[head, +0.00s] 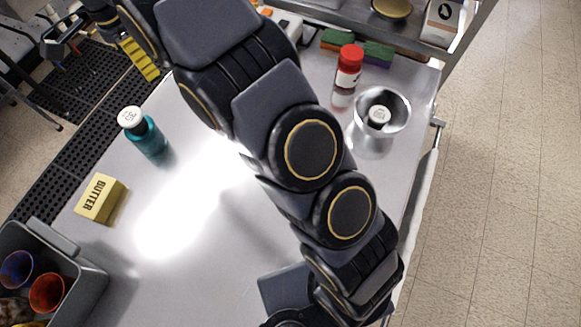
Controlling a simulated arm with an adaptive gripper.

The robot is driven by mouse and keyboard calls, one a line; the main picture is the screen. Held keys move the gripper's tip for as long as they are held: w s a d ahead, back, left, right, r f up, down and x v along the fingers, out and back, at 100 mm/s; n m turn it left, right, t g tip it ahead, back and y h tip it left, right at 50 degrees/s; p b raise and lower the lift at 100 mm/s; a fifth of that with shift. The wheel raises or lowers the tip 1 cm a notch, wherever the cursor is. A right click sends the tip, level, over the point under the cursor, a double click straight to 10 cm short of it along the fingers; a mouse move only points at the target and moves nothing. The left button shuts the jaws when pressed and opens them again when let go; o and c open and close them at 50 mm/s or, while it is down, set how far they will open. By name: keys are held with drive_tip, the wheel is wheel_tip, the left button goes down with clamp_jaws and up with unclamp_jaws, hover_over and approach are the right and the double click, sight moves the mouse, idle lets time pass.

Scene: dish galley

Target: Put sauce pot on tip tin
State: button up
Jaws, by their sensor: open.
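No thing is plainly marked as the sauce pot or the tip tin. A small white-topped pot (378,116) with dark lettering, which may be the sauce pot, sits inside a shiny metal bowl (362,104) at the right of the table. A round gold tin (392,8), possibly the tip tin, is on the metal shelf at the top. My gripper (122,42) seems to be at the upper left, partly hidden and cut by the frame. A yellow ribbed piece there looks like part of it. It is open, far left of the bowl, with nothing seen held.
A red-capped jar (348,68) stands beside the bowl, near green and purple sponges (377,54). A teal bottle (149,138) and a butter box (100,198) are at left. A grey bin (88,284) holds cups at lower left.

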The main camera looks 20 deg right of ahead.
drive_tip(key=s+d+r+n, duration=0.3)
drive_tip(key=s+d, duration=0.4)
drive_tip(key=s+d+r+n, duration=0.3)
drive_tip(key=s+d+r, duration=0.1)
drive_tip(key=s+d, duration=0.4)
drive_tip(key=s+d+f+n, duration=0.1)
drive_tip(key=s+d+n, duration=0.1)
drive_tip(key=s, duration=0.7)
drive_tip(key=s+d+f+n+g, duration=0.1)
drive_tip(key=s+d+n, duration=0.2)
drive_tip(key=s, duration=0.6)
drive_tip(key=shift+d+f+n, duration=0.25)
drive_tip(key=shift+f+n, duration=0.1)
drive_tip(key=shift+n, duration=0.65)
drive_tip(key=shift+s, duration=0.1)
